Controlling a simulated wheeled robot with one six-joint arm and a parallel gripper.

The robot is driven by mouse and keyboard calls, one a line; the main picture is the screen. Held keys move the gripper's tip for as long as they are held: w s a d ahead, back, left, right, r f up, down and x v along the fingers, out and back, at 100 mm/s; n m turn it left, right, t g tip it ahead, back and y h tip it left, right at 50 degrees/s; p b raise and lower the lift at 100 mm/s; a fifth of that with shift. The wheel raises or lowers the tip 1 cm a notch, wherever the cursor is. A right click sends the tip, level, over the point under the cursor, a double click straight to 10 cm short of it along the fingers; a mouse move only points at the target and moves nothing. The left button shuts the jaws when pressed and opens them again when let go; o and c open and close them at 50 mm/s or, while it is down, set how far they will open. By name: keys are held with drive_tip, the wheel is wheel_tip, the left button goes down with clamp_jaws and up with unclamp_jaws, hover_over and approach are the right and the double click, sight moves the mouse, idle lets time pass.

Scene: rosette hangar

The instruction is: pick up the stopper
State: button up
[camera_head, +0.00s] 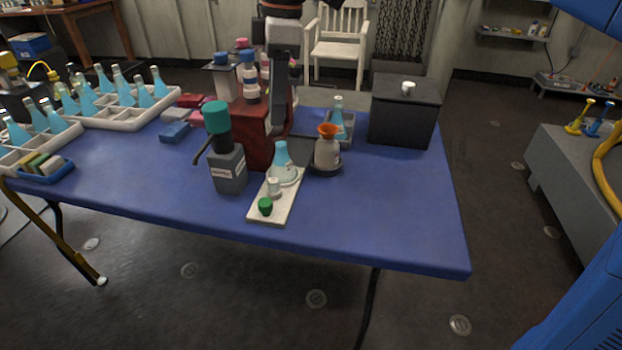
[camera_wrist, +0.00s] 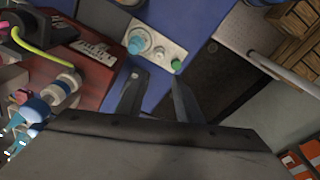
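The stopper appears to be the small green piece (camera_head: 265,206) on the near end of a white tray (camera_head: 266,216) on the blue table. In the wrist view the green piece (camera_wrist: 177,65) is at the tray's right end. A conical flask with blue liquid (camera_head: 282,160) stands at the tray's far end, with a small pale piece (camera_head: 273,188) between them. My gripper (camera_wrist: 155,76) is open in the wrist view. Its fingers are apart with nothing between them, and the green piece shows beyond the tips, near the right finger. I cannot make out the gripper in the head view.
A grey bottle with a teal cap (camera_head: 217,120) stands left of the tray. A red device (camera_head: 254,130) stands behind it. An orange-topped bottle (camera_head: 328,152) and a black box (camera_head: 402,118) are to the right. The table's right front (camera_head: 400,225) is clear.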

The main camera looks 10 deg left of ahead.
sight(274, 180)
drive_tip(key=f, duration=0.5)
drive_tip(key=a+f, duration=0.1)
drive_tip(key=f, duration=1.1)
drive_tip(key=shift+s+a+f, duration=0.15)
drive_tip(key=shift+s+a, duration=0.05)
drive_tip(key=shift+a, duration=0.2)
drive_tip(key=shift+c, duration=0.6)
clamp_jaws()
